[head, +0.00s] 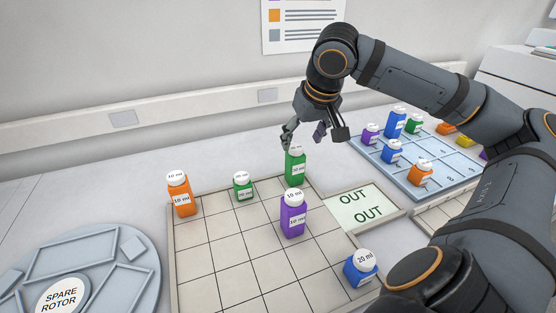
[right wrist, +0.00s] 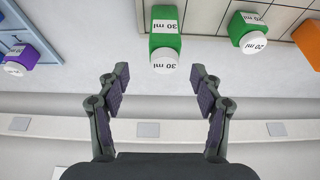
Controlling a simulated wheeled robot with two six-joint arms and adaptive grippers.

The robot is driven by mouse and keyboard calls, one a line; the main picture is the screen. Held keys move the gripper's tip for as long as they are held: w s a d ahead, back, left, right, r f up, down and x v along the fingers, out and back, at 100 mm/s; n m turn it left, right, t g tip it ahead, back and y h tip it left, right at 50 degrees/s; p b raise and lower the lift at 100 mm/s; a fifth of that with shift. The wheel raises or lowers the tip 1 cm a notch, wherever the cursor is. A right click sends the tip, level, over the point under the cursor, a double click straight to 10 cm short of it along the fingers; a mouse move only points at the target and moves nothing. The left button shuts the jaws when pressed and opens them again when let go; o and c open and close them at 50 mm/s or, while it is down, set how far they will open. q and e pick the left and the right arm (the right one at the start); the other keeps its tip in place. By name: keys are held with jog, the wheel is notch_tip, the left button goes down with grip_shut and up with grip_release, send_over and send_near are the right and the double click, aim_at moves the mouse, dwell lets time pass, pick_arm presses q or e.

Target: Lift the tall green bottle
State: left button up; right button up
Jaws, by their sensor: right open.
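The tall green bottle (head: 295,168) with a white cap stands upright at the back right corner of the gridded tray (head: 215,262). It also shows in the right wrist view (right wrist: 165,41), its cap facing the camera and marked 30 ml. My right gripper (head: 305,138) is open just above and behind the bottle. In the right wrist view its two fingers (right wrist: 160,88) are spread, with the bottle's cap ahead of the gap between them and nothing held. My left gripper is out of view.
A short green bottle (head: 243,186), an orange bottle (head: 180,194), a purple bottle (head: 293,213) and a blue bottle (head: 360,268) stand around it. The OUT pad (head: 358,208) lies right of the tray. A blue rack (head: 440,185) with several bottles is farther right.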

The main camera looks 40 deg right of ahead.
aim_at(300, 148)
jog(key=shift+f+b, duration=0.45)
jog(key=shift+f, duration=0.5)
jog(key=x, duration=0.2)
jog(key=shift+w+d+f, duration=0.15)
jog(key=shift+f, duration=0.1)
jog(key=shift+w+f, duration=0.25)
jog(key=shift+f, duration=0.05)
jog(key=shift+w, duration=0.1)
jog(key=shift+f, duration=0.2)
jog(key=x, duration=0.3)
jog(key=shift+a+f+p, duration=0.2)
jog(key=shift+f+p, duration=0.2)
jog(key=shift+w+f, duration=0.2)
jog(key=shift+f, duration=0.3)
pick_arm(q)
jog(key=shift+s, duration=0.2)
pick_arm(e)
jog(key=c, duration=1.3)
jog(key=shift+o, duration=0.2)
jog(key=shift+r, duration=0.1)
